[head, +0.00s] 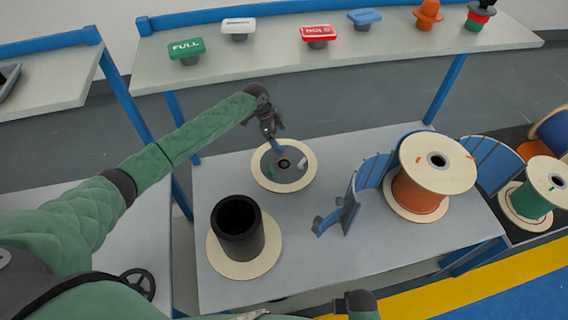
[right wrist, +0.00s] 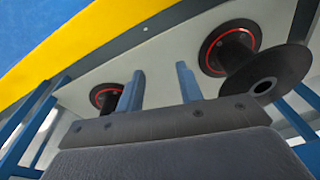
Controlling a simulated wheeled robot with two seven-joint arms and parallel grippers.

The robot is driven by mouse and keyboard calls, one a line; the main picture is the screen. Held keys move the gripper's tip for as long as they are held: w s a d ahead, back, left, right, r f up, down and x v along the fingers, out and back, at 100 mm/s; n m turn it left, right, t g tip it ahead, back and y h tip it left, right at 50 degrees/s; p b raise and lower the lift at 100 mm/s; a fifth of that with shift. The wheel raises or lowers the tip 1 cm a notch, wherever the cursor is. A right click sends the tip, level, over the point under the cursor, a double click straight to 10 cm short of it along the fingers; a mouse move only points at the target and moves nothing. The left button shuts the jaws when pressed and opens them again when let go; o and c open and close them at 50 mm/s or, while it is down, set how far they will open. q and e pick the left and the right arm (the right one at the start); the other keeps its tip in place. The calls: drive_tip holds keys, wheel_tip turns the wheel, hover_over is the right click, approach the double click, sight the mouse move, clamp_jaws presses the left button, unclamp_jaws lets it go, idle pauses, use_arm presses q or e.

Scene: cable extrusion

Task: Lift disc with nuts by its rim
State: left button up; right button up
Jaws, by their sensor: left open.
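The disc with nuts (head: 262,176) lies flat on the grey table in the head view. It has a pale beige rim, a dark grey middle with a central hole, and small green and white pieces on it, too small to make out well. My left gripper (head: 277,147) is open above the disc's far part, fingers pointing down; whether a finger touches the disc cannot be told. My right gripper (right wrist: 160,88) shows two blue fingers apart with nothing between them in the right wrist view.
A black spool core (head: 238,240) on a beige flange stands nearer on the table. A shelf (head: 260,60) behind holds signs. Black spools (right wrist: 232,50) show in the right wrist view.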

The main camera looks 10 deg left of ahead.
sight(286, 147)
use_arm(q)
drive_tip(key=p+x, duration=0.1)
drive_tip(key=x, duration=0.2)
drive_tip(key=shift+s+d+f+p, duration=0.1)
drive_tip(key=shift+d+f+p, duration=0.15)
drive_tip(key=shift+p, duration=0.1)
drive_tip(key=shift+d+f, duration=0.1)
drive_tip(key=shift+f, duration=0.35)
drive_tip(key=c, duration=0.8)
drive_tip(key=shift+o, duration=0.2)
use_arm(e)
wheel_tip(286, 147, down, 7)
drive_tip(key=s+d, duration=0.1)
drive_tip(key=s, duration=0.1)
drive_tip(key=shift+d+f, duration=0.15)
drive_tip(key=shift+d, duration=0.1)
use_arm(q)
drive_tip(key=shift+r, duration=0.1)
use_arm(e)
drive_tip(key=shift+w, duration=0.1)
